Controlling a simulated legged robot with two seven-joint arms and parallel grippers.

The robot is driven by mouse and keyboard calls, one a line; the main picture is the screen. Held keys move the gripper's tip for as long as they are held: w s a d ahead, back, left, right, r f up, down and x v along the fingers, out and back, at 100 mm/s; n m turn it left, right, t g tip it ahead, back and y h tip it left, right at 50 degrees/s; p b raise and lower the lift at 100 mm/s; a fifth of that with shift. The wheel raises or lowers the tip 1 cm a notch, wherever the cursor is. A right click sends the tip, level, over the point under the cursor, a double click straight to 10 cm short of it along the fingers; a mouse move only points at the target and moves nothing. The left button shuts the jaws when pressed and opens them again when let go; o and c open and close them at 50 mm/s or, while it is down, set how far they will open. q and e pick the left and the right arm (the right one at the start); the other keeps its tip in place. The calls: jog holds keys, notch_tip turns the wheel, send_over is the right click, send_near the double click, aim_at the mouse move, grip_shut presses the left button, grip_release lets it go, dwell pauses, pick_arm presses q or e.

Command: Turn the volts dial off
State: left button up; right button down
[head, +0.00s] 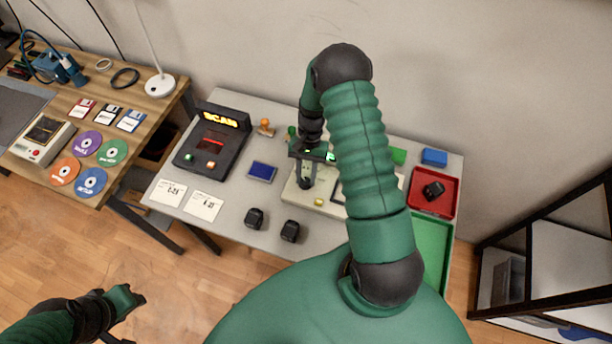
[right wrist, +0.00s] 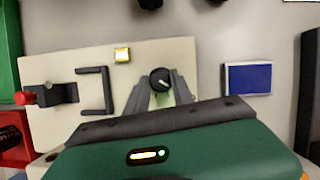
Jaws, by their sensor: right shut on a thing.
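The volts dial (right wrist: 160,78) seems to be the round black knob with a pale pointer mark on a beige panel (right wrist: 60,62) in the right wrist view. No label is readable. My right gripper (right wrist: 162,86) is shut on this knob, one grey finger on each side. In the head view my right gripper (head: 305,180) reaches down to the panel (head: 292,196), and the knob is hidden there. My left gripper (head: 128,298) hangs at the lower left, away from the table; its finger gap is unclear.
In the head view, a SCAN box (head: 212,140) stands left and a red tray (head: 450,188) right.

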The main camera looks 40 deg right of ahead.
jog(key=shift+w+d+r+n+h, duration=0.1)
jog(key=shift+w+n+h, duration=0.1)
jog(key=shift+n, duration=0.4)
jog(key=shift+w+d+n+h, duration=0.1)
jog(key=shift+n+h, duration=0.1)
jog(key=shift+n, duration=0.4)
jog(key=shift+g, duration=0.3)
jog(key=c, duration=1.3)
grip_release()
jog(key=shift+o, duration=1)
jog(key=b+v, duration=0.1)
jog(key=v, duration=1.5)
jog(key=shift+w+r+b, duration=0.2)
jog(key=shift+b, duration=0.1)
